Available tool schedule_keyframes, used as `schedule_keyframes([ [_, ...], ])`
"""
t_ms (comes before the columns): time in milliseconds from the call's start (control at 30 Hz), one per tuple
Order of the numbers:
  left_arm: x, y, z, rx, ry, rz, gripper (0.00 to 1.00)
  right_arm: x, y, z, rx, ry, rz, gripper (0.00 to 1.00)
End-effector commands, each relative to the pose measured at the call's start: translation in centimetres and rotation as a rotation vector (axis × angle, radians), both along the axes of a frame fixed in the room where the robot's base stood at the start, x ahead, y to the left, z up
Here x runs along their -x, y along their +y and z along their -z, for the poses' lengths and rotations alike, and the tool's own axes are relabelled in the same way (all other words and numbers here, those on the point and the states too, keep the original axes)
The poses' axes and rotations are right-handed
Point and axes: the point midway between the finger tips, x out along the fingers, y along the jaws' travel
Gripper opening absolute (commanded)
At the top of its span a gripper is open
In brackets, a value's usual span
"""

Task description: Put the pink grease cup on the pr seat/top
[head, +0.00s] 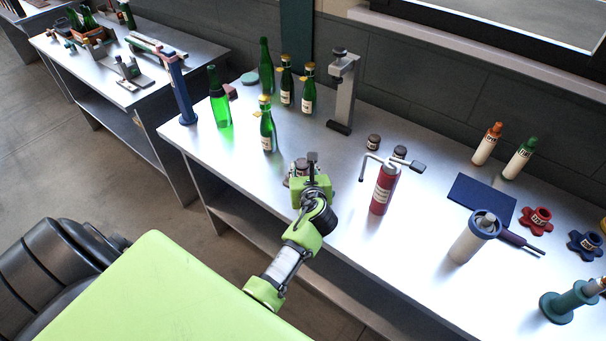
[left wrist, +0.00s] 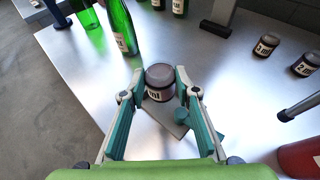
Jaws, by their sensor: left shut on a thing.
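My left gripper (head: 306,175) is over the front part of the bench, shut on a small jar-like cup. The cup (left wrist: 159,84) shows in the left wrist view between the two teal fingertips, upright, with a dull brownish-pink lid and a white label; in the head view it is partly hidden by the gripper. I cannot tell whether the cup touches the plate. No part is clearly marked as the pr seat. My right gripper is not in view.
Two similar cups (head: 373,142) (head: 399,152) stand to the right, near a red cylinder (head: 383,190) with a bent handle. A grey stand (head: 343,92) is behind. Green bottles (head: 267,128) stand at left; a blue mat (head: 482,200) lies at right.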

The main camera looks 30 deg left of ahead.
Motion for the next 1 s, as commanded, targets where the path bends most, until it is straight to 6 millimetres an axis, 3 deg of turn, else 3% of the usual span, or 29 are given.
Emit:
schedule_keyframes([
  [233,-1.1,0.7,1.4,0.000,-0.002,0.001,0.06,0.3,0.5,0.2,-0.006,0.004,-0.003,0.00],
  [467,-1.1,0.7,4.3,0.000,0.001,0.001,0.06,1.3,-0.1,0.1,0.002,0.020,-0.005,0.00],
  [900,-1.1,0.7,5.0,0.000,-0.001,0.001,0.06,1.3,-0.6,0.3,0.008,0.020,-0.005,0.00],
  [933,-1.1,0.7,4.9,0.000,0.000,0.001,0.37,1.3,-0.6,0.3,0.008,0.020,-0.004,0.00],
  [967,-1.1,0.7,4.9,0.000,0.000,0.001,0.45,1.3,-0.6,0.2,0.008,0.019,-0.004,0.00],
  [1000,-1.1,0.7,4.9,0.000,0.000,0.001,0.46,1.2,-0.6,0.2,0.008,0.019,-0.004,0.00],
])
